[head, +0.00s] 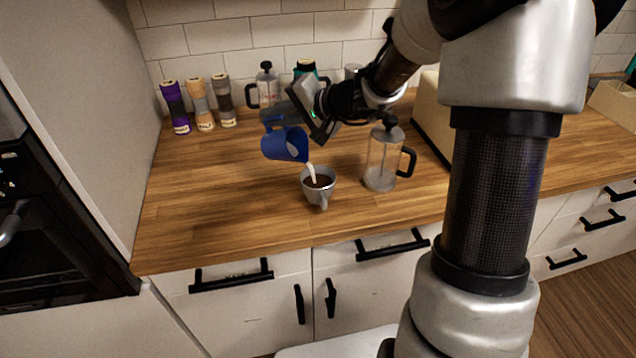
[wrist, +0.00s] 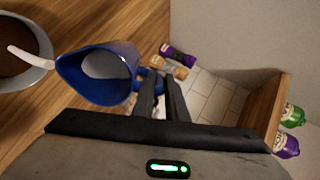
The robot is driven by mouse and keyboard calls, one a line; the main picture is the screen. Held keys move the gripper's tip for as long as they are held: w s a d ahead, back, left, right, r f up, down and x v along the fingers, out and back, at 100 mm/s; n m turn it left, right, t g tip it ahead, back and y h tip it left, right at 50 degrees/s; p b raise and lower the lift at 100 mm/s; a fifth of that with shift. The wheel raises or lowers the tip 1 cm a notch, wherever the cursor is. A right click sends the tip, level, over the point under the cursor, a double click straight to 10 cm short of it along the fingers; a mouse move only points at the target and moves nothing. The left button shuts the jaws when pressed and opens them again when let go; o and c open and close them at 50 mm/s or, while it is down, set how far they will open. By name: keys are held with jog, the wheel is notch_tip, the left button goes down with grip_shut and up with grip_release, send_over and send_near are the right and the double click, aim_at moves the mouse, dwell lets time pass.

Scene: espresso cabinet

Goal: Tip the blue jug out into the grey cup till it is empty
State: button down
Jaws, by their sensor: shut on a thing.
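The blue jug (head: 284,146) is tilted above and to the left of the grey cup. A whitish stream runs from its lip down into the cup. The grey cup (head: 325,191) stands upright on the counter with dark brown liquid in it. In the wrist view the jug (wrist: 98,72) shows some pale liquid inside, and the cup's rim (wrist: 44,74) is at the left edge. My gripper (head: 285,122) is shut on the jug's handle; its fingers show in the wrist view (wrist: 158,88). The exact amount left in the jug cannot be told.
A glass French press (head: 381,160) with a black handle stands right of the cup. The counter's front left (head: 220,220) is clear.

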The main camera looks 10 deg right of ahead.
aim_at(290, 128)
jog(key=shift+s+d+r+t+y+b, duration=0.4)
jog(key=shift+s+d+t+y+b, duration=0.1)
jog(key=shift+b, duration=0.4)
jog(key=b, duration=0.2)
jog(key=shift+s+d+f+b, duration=0.15)
jog(key=shift+s+d+b, duration=0.15)
jog(key=shift+s+d, duration=0.1)
jog(key=s+d+t+y+b, duration=0.1)
jog(key=b, duration=0.2)
jog(key=shift+r, duration=0.2)
jog(key=r+p, duration=0.1)
jog(key=p, duration=0.2)
jog(key=w+a+r+p, duration=0.1)
jog(key=p, duration=0.2)
jog(key=shift+w+a+r+g+h, duration=0.1)
jog(key=shift+a+g+h, duration=0.2)
jog(key=w+a+f+g+h+p, duration=0.2)
jog(key=p, duration=0.3)
jog(key=shift+a, duration=0.1)
jog(key=f, duration=0.2)
jog(key=shift+w+f+g+h, duration=0.3)
jog(key=shift+w+g+h, duration=0.05)
jog(key=shift+g+h, duration=0.05)
jog(key=shift+a+r+p, duration=0.1)
jog(key=shift+p, duration=0.35)
